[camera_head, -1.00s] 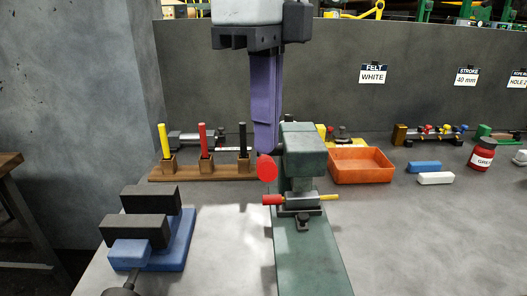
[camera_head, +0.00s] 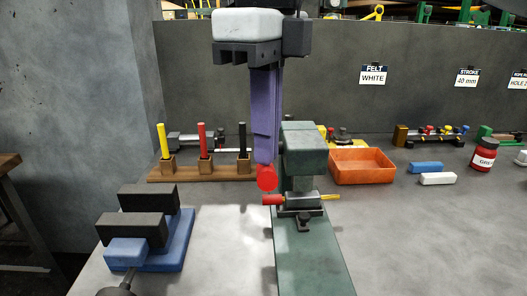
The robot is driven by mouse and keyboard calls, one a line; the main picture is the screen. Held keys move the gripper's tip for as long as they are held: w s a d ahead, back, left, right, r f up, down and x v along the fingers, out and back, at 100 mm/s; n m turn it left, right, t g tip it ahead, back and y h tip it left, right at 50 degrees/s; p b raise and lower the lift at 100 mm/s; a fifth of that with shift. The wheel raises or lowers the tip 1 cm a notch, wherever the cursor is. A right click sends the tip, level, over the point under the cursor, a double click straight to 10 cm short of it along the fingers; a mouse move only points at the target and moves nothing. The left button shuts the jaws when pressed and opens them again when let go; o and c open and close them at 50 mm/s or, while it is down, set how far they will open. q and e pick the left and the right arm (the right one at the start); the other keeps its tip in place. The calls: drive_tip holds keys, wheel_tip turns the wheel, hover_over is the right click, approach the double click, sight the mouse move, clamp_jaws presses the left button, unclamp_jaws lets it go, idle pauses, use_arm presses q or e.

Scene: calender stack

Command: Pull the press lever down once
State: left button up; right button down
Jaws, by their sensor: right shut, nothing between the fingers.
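The green press (camera_head: 304,150) stands in the middle of the bench on a long green base (camera_head: 310,255). The red ball knob of its lever (camera_head: 267,180) shows at the press's left side; the lever's rod is hidden. My right gripper (camera_head: 266,160) comes down from above with its purple fingers shut and empty. Its fingertips are at the top of the red knob and overlap it in the view; whether they press on it I cannot tell. A small fixture with a red-and-yellow rod (camera_head: 302,200) sits on the base below the press head. My left gripper is not in view.
A wooden rack (camera_head: 200,172) with yellow, red and black pens stands left of the press. A blue vise with dark jaws (camera_head: 150,235) is at the front left. An orange tray (camera_head: 361,166), blue and white blocks and a red jar (camera_head: 484,155) are to the right.

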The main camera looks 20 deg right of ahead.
sight(267, 172)
drive_tip(key=shift+f, duration=0.15)
drive_tip(key=shift+s+a+f+b, duration=0.1)
drive_tip(key=shift+s+f+b, duration=0.1)
drive_tip(key=shift+f+b, duration=0.25)
drive_tip(key=shift+s+f+b, duration=0.2)
drive_tip(key=shift+f+b, duration=0.25)
drive_tip(key=shift+s+f+b, duration=0.25)
drive_tip(key=shift+f+b, duration=0.6)
drive_tip(key=shift+f, duration=0.1)
drive_tip(key=shift+a, duration=0.1)
